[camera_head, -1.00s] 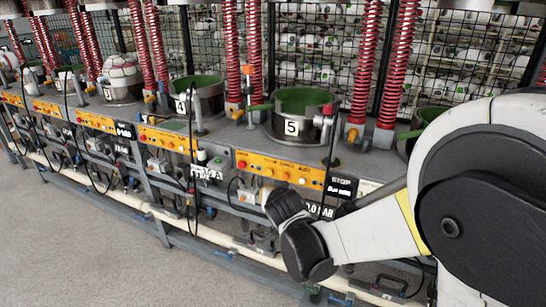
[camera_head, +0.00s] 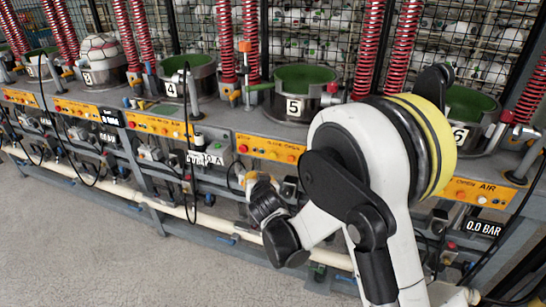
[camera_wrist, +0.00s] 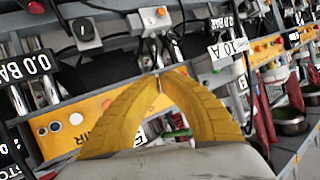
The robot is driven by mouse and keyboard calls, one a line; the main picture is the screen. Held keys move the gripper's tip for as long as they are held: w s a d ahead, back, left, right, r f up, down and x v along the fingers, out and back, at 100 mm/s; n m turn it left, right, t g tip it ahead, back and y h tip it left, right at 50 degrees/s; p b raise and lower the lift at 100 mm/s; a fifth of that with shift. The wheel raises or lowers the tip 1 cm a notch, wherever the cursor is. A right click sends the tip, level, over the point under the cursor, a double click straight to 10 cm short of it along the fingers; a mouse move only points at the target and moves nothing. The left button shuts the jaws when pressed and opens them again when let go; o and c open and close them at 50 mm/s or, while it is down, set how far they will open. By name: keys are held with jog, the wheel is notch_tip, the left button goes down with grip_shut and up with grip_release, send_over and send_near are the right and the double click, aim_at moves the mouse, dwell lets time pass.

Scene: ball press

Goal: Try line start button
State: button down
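My gripper (camera_wrist: 159,76) shows in the wrist view as two yellow fingers arching inward, with their tips together and nothing seen between the tips. In the head view my gripper (camera_head: 249,178) is low in front of station 5, just below its orange control panel (camera_head: 270,147). In the wrist view a grey box with an orange button (camera_wrist: 162,11) is above the fingertips in the picture. A second grey box with a black knob (camera_wrist: 83,31) is to its left. No label readable here tells which button is the line start button. Contact at the fingertips cannot be told.
Presses with green bowls (camera_head: 306,78) and red springs (camera_head: 368,45) stand along the bench. A 0.0 BAR display (camera_head: 482,229) is at the right. Black cables hang in front of the bench. The grey floor (camera_head: 80,240) at the left is clear.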

jog(key=w+d, duration=0.2)
jog(key=w, duration=0.5)
jog(key=shift+w+d, duration=0.35)
jog(key=shift+d, duration=0.05)
jog(key=shift+w, duration=0.1)
dwell(1.1)
jog(key=shift+w+d, duration=0.15)
jog(key=shift+w, duration=0.15)
jog(key=shift+w+d, duration=0.15)
jog(key=shift+w, duration=0.3)
dwell(0.7)
jog(key=shift+s, duration=0.1)
jog(key=shift+s+a, duration=0.3)
jog(key=shift+s, duration=0.45)
jog(key=s, duration=0.1)
jog(key=s+a, duration=0.1)
jog(key=s, duration=0.2)
jog(key=shift+s+a, duration=0.35)
